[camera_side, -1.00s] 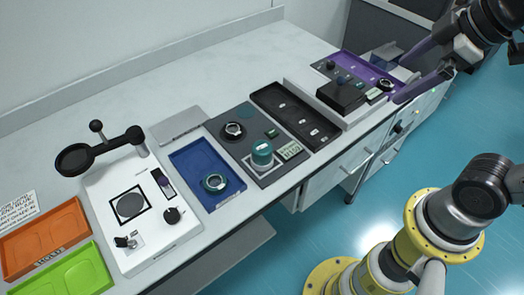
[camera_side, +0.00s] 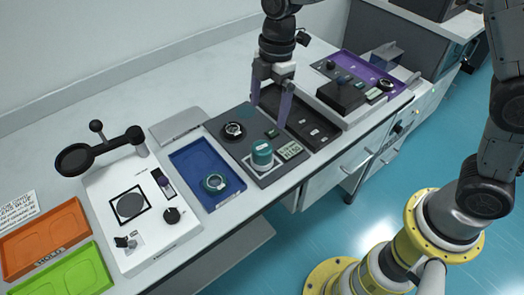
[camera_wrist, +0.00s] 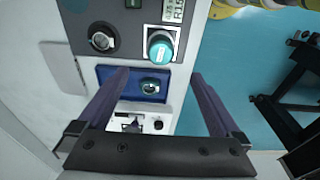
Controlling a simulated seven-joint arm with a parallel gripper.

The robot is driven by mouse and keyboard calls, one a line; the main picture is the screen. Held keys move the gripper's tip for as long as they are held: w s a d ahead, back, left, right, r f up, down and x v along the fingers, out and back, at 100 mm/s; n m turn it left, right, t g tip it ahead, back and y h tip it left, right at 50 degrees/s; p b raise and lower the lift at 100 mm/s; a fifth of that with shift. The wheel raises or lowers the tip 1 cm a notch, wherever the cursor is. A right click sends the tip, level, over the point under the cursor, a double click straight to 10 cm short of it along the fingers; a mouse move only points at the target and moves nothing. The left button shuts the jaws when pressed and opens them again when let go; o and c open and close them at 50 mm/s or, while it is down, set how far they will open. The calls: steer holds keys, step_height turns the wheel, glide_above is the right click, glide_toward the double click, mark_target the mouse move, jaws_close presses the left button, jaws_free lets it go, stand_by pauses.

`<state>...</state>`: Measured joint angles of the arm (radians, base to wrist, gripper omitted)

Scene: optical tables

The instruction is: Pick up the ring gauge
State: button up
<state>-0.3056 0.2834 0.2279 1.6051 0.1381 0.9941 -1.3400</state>
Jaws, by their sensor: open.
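A teal and silver ring, seemingly the ring gauge (camera_side: 214,183), lies in the blue tray (camera_side: 188,158). In the wrist view the ring (camera_wrist: 153,85) shows between my fingers in the picture, in the blue tray (camera_wrist: 107,74). My gripper (camera_side: 271,108) is open and empty, with purple fingers pointing down. It is above the dark panel and black tray, to the right of the blue tray. In the wrist view my open fingers (camera_wrist: 159,75) frame the blue tray.
A teal cylinder (camera_side: 262,154) and a dark round dial (camera_side: 233,130) stand on the dark panel (camera_side: 222,119). A black tray (camera_side: 318,143) lies to its right. A white instrument with a black arm (camera_side: 110,150) stands left of the blue tray. Orange (camera_side: 40,238) and green (camera_side: 68,272) trays lie farther left.

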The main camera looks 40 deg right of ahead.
mark_target(262, 146)
steer(key=f, duration=0.5)
steer(key=a+f, duration=0.1)
steer(key=f, duration=0.1)
steer(key=shift+f, duration=0.3)
steer(key=shift+s+a+f, duration=0.1)
steer(key=shift+a+f, duration=0.15)
steer(key=shift+f, duration=1.1)
steer(key=shift+a+f, duration=0.2)
steer(key=shift+f, duration=1.1)
jaws_close()
